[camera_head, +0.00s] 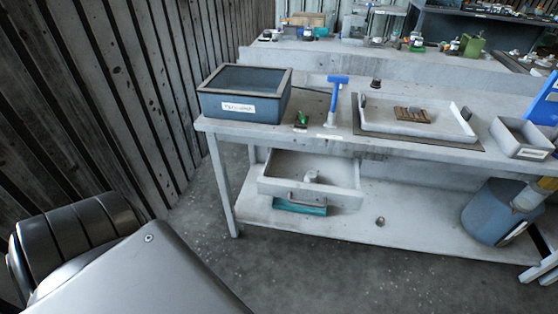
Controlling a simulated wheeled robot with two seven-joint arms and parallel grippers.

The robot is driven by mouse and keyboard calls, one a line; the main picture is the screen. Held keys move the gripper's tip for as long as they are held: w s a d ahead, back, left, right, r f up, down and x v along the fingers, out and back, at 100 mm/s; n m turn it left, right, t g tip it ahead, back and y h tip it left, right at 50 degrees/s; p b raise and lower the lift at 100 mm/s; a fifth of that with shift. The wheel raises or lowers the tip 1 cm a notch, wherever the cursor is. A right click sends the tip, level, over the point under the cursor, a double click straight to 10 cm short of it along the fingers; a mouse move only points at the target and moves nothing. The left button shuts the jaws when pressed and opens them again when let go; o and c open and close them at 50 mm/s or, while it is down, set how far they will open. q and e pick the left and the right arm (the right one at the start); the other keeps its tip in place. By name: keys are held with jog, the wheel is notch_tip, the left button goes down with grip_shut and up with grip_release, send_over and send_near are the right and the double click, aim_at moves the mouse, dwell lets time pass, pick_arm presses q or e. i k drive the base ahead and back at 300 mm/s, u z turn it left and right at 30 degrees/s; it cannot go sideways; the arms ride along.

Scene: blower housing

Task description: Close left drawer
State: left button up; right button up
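The left drawer (345,196) is a grey metal drawer under the left part of the workbench (420,152). It is pulled out toward me, so its open inside shows. A small pale object (312,177) lies in it. A handle sits low on its front face. Neither of my grippers shows. A large grey link of mine fills the lower left corner, well apart from the drawer.
A teal box (300,207) is on the lower shelf (400,232), just below the drawer. A blue bin (490,212) stands at right. A blue-grey box (240,107) and a shallow tray (385,124) are on the benchtop. The floor before the bench is clear.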

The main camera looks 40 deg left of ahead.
aim_at(284, 172)
jog(key=u, duration=4.1)
jog(key=i, duration=0.5)
jog(key=z, duration=1.9)
